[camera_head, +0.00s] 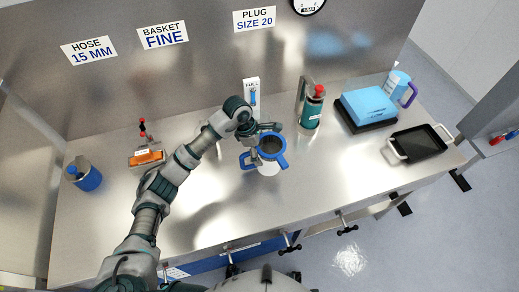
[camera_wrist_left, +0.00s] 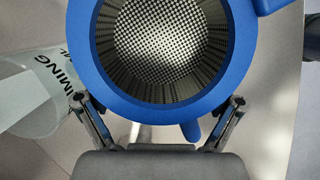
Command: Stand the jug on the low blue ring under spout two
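A thick blue-rimmed vessel (camera_head: 271,147) with a dark inside stands on the bench near its middle. In the left wrist view the blue rim (camera_wrist_left: 108,85) surrounds a perforated metal basket (camera_wrist_left: 165,40). A pale translucent container (camera_wrist_left: 35,105) with partly hidden lettering, "MING", shows beside the rim; pale walls (camera_head: 268,170) show below the rim in the head view. My left gripper (camera_wrist_left: 160,112) looks open, its fingers spread at the rim's near edge, with a blue lug between them. I cannot make out spout two.
A green-bodied bottle with a red top (camera_head: 312,105), a blue box on a black base (camera_head: 367,107) and a black tray (camera_head: 420,143) are to the right. A blue canister (camera_head: 86,177) and an orange block (camera_head: 147,158) are left. The front middle bench is clear.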

